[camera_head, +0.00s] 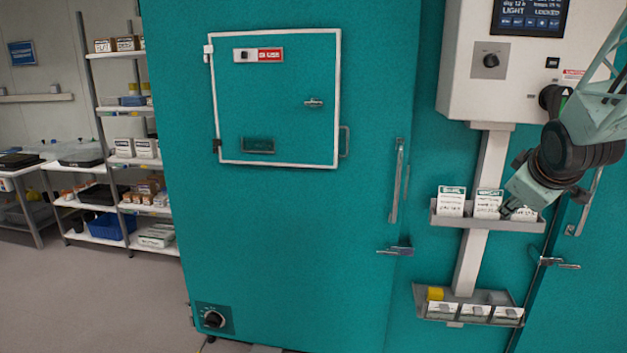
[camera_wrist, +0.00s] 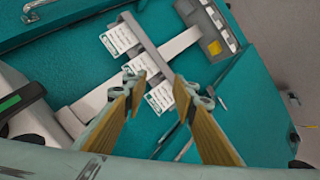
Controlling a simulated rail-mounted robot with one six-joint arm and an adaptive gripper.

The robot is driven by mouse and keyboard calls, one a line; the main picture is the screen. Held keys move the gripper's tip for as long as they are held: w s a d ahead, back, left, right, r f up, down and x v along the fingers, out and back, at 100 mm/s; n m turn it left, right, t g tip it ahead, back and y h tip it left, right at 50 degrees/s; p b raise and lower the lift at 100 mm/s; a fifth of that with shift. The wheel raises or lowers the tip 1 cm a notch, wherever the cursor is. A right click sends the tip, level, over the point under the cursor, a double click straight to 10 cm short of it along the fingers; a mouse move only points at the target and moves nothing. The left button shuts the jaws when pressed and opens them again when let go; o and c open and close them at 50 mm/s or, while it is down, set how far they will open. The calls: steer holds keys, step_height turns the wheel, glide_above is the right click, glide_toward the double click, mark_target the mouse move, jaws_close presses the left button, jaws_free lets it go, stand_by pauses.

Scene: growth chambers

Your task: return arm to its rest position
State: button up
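My gripper (camera_head: 511,207) is at the right of the head view, in front of the upper card shelf (camera_head: 455,217) on the grey post. In the wrist view my gripper (camera_wrist: 160,88) shows two wood-coloured fingers with a clear gap between the tips, so it is open. Nothing is visibly held between them. Several white cards stand on the shelf; the left card (camera_head: 451,201) and middle card (camera_head: 488,203) show plainly, and the right card (camera_head: 526,213) is partly hidden behind my gripper. I cannot tell whether the fingertips touch a card or the shelf.
A white control box (camera_head: 490,95) with a screen is close to my arm. A lower tray (camera_head: 421,299) holds a yellow item and cards. Door handles (camera_head: 396,250) and (camera_head: 558,263) stick out. The teal chamber door (camera_head: 290,250) fills the middle; open floor (camera_head: 90,290) lies left.

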steer(key=s+a+m+g+y, duration=0.1)
steer(key=s+a+m, duration=0.1)
steer(key=s+a, duration=0.7)
steer(key=s+a+m+g+y, duration=0.1)
steer(key=s+a, duration=0.9)
steer(key=s, duration=1.1)
steer(key=s+a+m+g+y, duration=0.1)
steer(key=s+a+m+g, duration=0.2)
steer(key=s+a, duration=0.7)
steer(key=s, duration=0.4)
steer(key=shift+s+a+r+y, duration=0.2)
steer(key=shift+s+y, duration=0.2)
